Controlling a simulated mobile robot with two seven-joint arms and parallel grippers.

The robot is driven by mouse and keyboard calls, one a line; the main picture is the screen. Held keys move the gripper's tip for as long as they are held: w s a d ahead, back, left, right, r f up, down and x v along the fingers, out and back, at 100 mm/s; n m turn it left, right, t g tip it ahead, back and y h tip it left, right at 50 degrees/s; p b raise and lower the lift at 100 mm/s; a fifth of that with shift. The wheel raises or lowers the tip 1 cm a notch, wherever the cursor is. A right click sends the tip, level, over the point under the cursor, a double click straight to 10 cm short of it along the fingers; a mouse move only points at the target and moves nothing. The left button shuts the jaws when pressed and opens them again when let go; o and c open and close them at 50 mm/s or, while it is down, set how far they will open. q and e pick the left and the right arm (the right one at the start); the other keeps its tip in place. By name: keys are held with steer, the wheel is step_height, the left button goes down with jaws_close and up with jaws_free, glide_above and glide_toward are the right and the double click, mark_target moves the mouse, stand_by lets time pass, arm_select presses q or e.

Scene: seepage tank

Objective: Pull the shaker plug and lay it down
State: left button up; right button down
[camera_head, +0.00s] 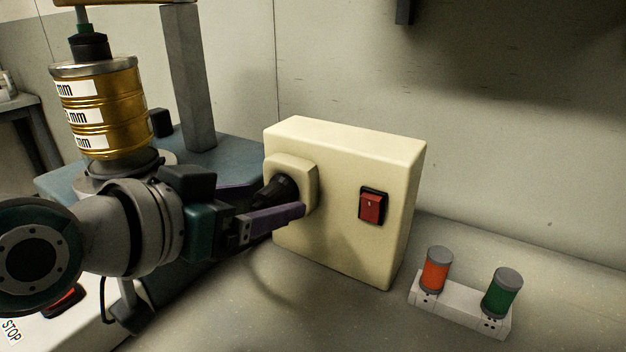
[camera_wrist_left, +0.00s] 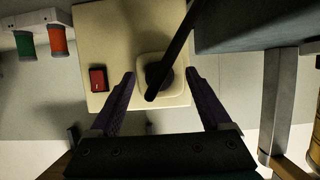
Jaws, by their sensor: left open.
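The black shaker plug (camera_head: 283,188) sits in the raised socket (camera_head: 300,168) on the front of a cream box (camera_head: 345,150). In the left wrist view the plug (camera_wrist_left: 160,76) lies between the spread fingers, with its dark cable running up across the picture. My left gripper (camera_head: 290,214) comes in from the left with its purple fingers at the plug. It is open, and in the wrist view (camera_wrist_left: 160,85) a gap shows on both sides of the plug. In the head view the near finger hides part of the plug. My right gripper is not in view.
A red switch (camera_head: 372,206) is on the box, right of the socket. A small stand (camera_head: 462,312) with an orange cylinder (camera_head: 436,270) and a green cylinder (camera_head: 502,292) is at the right. The sieve stack (camera_head: 100,108) stands on the shaker at the left. A wall is behind.

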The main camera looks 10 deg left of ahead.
arm_select(q)
steer(key=shift+w+d+f, duration=0.2)
steer(key=shift+w+f, duration=0.05)
steer(key=shift+w, duration=0.25)
jaws_close()
stand_by(0.9)
